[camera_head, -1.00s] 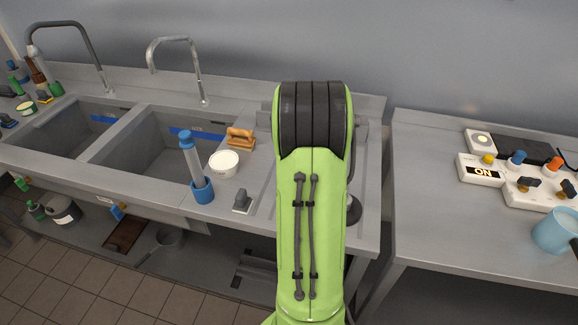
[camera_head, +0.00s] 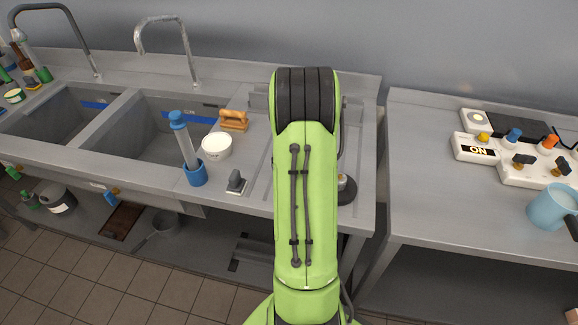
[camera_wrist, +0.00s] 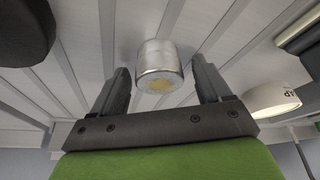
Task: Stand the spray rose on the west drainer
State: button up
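I cannot say for sure which thing is the spray rose. A short silvery metal cylinder with a yellowish centre in its near end (camera_wrist: 158,62) is on the ribbed drainer (camera_wrist: 80,90) in the wrist view. My gripper (camera_wrist: 162,86) is open, with a finger to each side of the cylinder and visible gaps between. In the head view my green arm hides the gripper and most of that spot. A dark round base (camera_head: 347,191) stands just right of my arm. The west drainer cannot be made out with certainty.
A white tub (camera_head: 217,147), a blue holder with a tall blue-topped tube (camera_head: 193,174), a small dark-handled tool (camera_head: 236,183) and a wooden brush (camera_head: 233,121) stand left of my arm. Sink basins (camera_head: 150,135) lie farther left. A gap separates the right-hand table (camera_head: 440,205).

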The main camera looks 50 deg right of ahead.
jog(key=p+v, duration=0.2)
jog(key=v, duration=1)
jog(key=w+a+r+n, duration=0.3)
jog(key=a+r, duration=0.4)
jog(key=a, duration=0.5)
jog(key=s+a+r+n+t+y, duration=0.1)
jog(key=s+a+r+n, duration=0.1)
jog(key=s+a, duration=0.4)
jog(key=s+a+r+n+t+y, duration=0.1)
jog(key=s+a, duration=0.4)
jog(key=a, duration=0.9)
jog(key=shift+s+r+n+y, duration=0.35)
jog(key=shift+r+n+y, duration=0.15)
jog(key=shift+r+n, duration=0.3)
